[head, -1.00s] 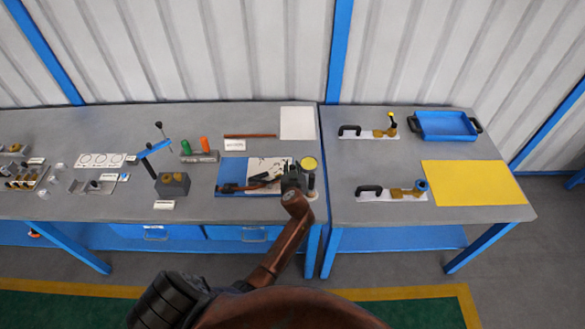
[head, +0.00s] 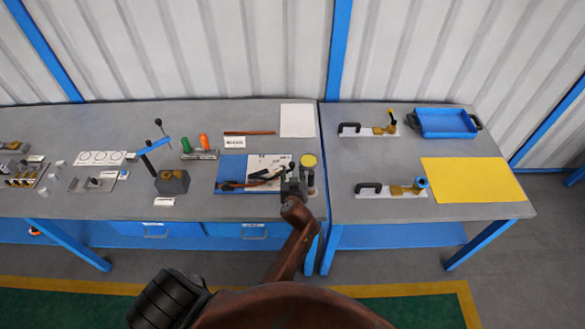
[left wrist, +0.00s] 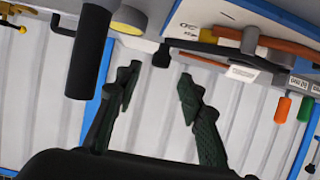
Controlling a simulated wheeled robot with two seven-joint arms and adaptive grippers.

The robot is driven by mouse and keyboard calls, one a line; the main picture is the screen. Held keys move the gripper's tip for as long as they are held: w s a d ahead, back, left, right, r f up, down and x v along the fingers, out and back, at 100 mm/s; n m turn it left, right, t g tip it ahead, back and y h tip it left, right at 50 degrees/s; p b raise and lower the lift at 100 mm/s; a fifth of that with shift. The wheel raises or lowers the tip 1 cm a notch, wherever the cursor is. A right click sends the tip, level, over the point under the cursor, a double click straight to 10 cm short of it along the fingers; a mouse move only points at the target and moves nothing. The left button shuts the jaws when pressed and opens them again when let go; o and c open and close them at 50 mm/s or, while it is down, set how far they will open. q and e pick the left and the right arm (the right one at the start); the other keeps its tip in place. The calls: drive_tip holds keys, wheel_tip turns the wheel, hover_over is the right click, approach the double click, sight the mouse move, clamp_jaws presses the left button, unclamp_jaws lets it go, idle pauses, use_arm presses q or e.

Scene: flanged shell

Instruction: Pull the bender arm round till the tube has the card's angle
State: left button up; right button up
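The bender is on a blue board (head: 229,172) at the front of the left table, with a white marked sheet (head: 262,161) on it. A dark bender arm (head: 266,177) and a brown tube (head: 235,186) lie across the board; the tube shows orange in the left wrist view (left wrist: 285,44). I cannot read the tube's angle. My left gripper (head: 292,187) is at the board's right front edge. In the left wrist view its fingers (left wrist: 158,92) are spread with nothing between them; a dark bar (left wrist: 210,48) is beyond them. My right gripper is out of view.
A yellow disc (head: 309,160) and a dark upright cylinder (left wrist: 90,52) stand beside the left gripper. A grey block with a blue lever (head: 172,183) stands left of the board. A copper rod (head: 249,133) and blank white sheet (head: 297,120) lie behind.

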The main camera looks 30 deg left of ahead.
use_arm(q)
drive_tip(key=shift+s+d+r, duration=0.1)
drive_tip(key=shift+s+d, duration=0.05)
drive_tip(key=shift+s, duration=0.1)
